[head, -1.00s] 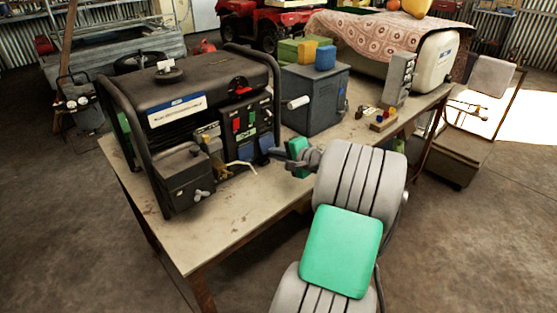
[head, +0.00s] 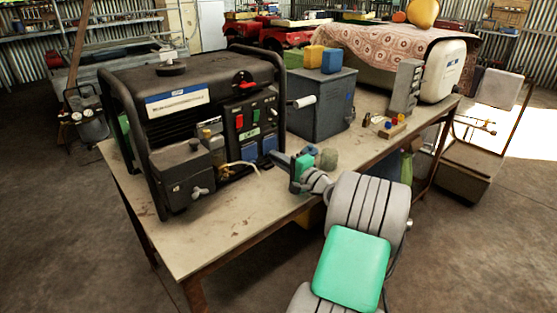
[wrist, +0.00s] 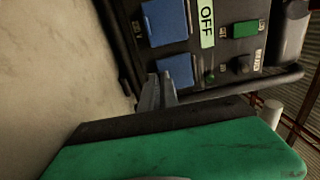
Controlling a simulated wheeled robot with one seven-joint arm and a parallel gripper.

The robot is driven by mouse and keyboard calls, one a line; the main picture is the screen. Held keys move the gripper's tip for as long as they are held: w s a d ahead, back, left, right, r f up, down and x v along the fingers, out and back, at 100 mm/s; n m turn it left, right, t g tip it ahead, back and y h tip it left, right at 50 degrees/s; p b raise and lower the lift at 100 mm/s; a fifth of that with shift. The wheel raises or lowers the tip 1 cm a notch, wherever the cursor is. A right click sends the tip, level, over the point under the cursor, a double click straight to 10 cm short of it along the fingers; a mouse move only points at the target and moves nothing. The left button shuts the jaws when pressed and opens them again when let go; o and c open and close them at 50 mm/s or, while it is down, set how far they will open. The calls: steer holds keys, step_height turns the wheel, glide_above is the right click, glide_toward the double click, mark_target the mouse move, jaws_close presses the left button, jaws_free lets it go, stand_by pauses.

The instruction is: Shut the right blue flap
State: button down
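The generator (head: 215,85) stands on the workbench with two blue flaps side by side low on its control panel. The right blue flap (head: 269,145) is the lower one in the wrist view (wrist: 176,70). The left blue flap (head: 249,152) is above it there (wrist: 165,22). I cannot tell how far either flap is swung out. My gripper (head: 277,157) is at the panel's lower right, just in front of the right flap. In the wrist view its fingertips (wrist: 157,88) are close together, with nothing seen between them, and overlap the flap's edge; contact is unclear.
The generator's dark frame tube (wrist: 235,90) runs close beside my fingers. A grey box (head: 320,100) stands right of the generator. A rounded grey-green object (head: 328,159) is behind my wrist. The bench top (head: 205,235) is bare in front.

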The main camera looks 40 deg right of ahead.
steer(key=c, duration=1.6)
jaws_free()
steer(key=s, duration=0.8)
steer(key=shift+d, duration=0.1)
steer(key=shift+w+f, duration=0.1)
